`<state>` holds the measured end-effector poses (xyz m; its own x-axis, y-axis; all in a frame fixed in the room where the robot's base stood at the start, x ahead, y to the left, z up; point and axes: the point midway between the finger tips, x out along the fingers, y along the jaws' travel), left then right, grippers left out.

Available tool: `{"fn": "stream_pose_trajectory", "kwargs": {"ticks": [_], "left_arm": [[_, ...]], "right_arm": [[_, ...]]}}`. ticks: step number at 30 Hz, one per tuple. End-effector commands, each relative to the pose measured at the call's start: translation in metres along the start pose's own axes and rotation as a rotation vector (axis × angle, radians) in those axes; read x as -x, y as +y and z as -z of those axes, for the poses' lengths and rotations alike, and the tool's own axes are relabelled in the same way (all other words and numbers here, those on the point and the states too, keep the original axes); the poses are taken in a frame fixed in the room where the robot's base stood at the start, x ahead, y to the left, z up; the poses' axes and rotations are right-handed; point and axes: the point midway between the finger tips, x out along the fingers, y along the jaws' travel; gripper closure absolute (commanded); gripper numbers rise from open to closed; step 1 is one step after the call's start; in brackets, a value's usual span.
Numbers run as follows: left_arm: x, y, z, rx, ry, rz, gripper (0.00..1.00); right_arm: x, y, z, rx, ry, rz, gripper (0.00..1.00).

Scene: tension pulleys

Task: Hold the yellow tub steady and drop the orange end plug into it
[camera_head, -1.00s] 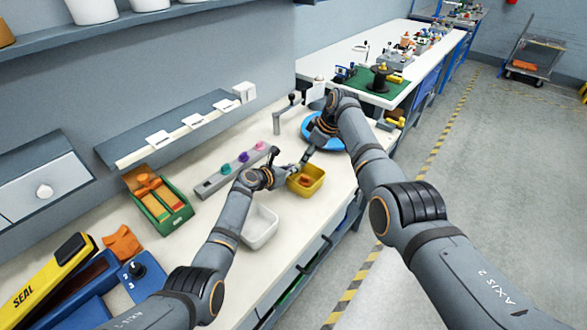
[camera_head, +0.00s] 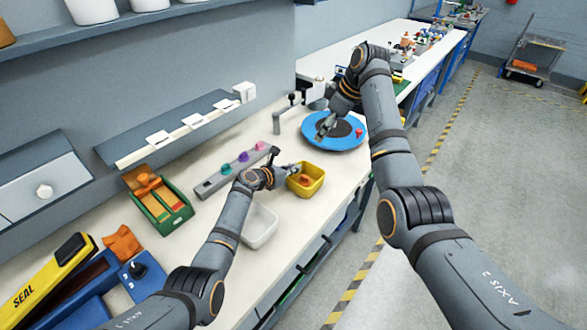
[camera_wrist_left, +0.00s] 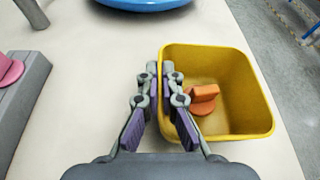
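The yellow tub (camera_head: 316,174) stands upright on the white bench; it fills the right of the left wrist view (camera_wrist_left: 253,95). The orange end plug (camera_wrist_left: 203,98) lies inside it on the floor, near the left wall, and also shows in the head view (camera_head: 304,180). My left gripper (camera_wrist_left: 166,72) has one finger outside and one inside the tub's left wall, closed on its rim. My right gripper (camera_head: 325,126) is above the blue round plate, away from the tub; its fingers are too small to tell open from shut, and no plug shows in it.
The blue round plate (camera_head: 349,142) with a dark centre and a small red piece lies beyond the tub. A white tray (camera_head: 260,226) is nearer. A grey rail (camera_head: 212,184) with coloured knobs and a green box (camera_head: 163,208) stand to the left.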

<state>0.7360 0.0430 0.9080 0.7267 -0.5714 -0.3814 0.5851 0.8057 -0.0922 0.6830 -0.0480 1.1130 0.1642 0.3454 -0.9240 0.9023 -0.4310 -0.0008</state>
Motion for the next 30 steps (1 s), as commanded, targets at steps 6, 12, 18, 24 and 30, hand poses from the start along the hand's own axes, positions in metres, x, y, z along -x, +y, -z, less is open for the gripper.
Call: {"fn": "stream_pose_trajectory", "kwargs": {"ticks": [6, 12, 18, 24, 30], "left_arm": [[0.0, 0.0, 0.0, 0.0, 0.0, 0.0, 1.0], [0.0, 0.0, 0.0, 0.0, 0.0, 0.0, 0.71], [0.0, 0.0, 0.0, 0.0, 0.0, 0.0, 0.68], [0.004, 0.001, 0.0, -0.002, -0.001, -0.001, 0.68], [0.032, 0.0, 0.001, -0.001, 0.0, -0.002, 0.68]], "right_arm": [[0.0, 0.0, 0.0, 0.0, 0.0, 0.0, 0.63], [0.0, 0.0, 0.0, 0.0, 0.0, 0.0, 0.63], [-0.001, 0.0, 0.0, 0.0, 0.0, 0.0, 0.63], [-0.001, 0.0, 0.0, 0.0, 0.0, 0.0, 0.63], [-0.001, 0.0, 0.0, 0.0, 0.0, 0.0, 0.63]]}}
